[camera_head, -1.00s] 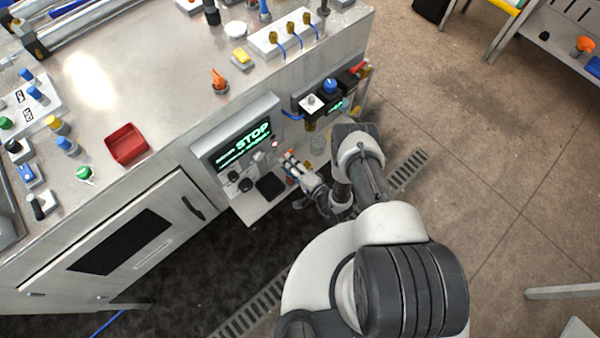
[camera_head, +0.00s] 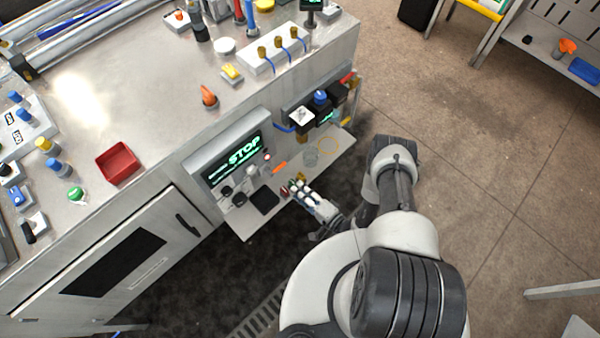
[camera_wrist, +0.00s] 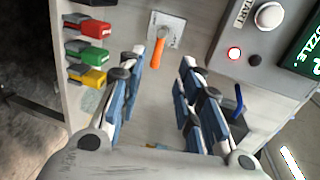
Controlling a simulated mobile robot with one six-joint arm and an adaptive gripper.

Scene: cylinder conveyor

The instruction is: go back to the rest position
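My arm runs from the lower right of the head view to the shelf.
A red tray (camera_head: 118,164) sits on the worktop. The floor at right (camera_head: 480,150) is largely clear.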

